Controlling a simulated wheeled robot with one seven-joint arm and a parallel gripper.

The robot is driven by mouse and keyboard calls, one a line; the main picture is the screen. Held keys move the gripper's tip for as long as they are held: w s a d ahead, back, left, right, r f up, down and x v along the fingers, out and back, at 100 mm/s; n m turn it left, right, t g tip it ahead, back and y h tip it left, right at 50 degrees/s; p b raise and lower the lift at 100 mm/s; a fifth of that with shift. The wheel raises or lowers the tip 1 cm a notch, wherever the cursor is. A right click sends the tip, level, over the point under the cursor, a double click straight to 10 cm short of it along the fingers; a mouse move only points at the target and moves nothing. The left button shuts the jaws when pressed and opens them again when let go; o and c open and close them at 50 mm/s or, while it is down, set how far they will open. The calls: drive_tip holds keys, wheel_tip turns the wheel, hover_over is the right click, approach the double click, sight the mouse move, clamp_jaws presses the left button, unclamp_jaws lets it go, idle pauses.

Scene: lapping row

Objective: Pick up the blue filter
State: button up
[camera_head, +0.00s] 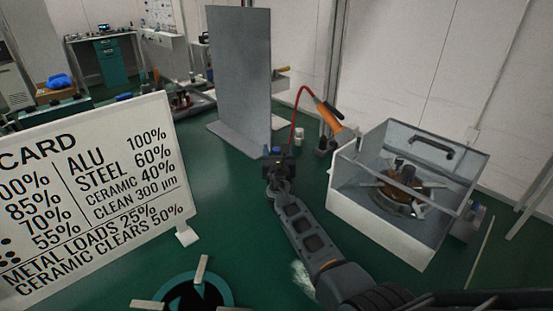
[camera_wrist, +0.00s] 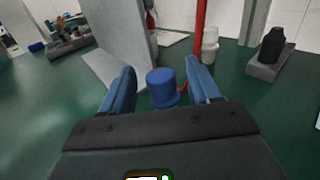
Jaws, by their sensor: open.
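The blue filter (camera_wrist: 162,88), a short cylinder with a wider lower rim, stands in the middle of the wrist view. My gripper (camera_wrist: 162,84) is open, with one blue finger to the left of the filter and one to the right. Gaps show between the filter and both fingers. In the head view my gripper (camera_head: 278,152) is over the green bench, in front of the grey upright panel; the filter cannot be told clearly from the blue fingers there.
The grey panel (camera_head: 238,70) stands just behind. White cylinders (camera_head: 299,136) and an orange-handled tool (camera_head: 328,114) on a red hose stand beyond my gripper. An open-topped machine box (camera_head: 385,222) is on the right, a lettered card (camera_head: 90,200) on the left. Green bench between is clear.

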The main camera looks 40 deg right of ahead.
drive_tip(key=c, duration=1.1)
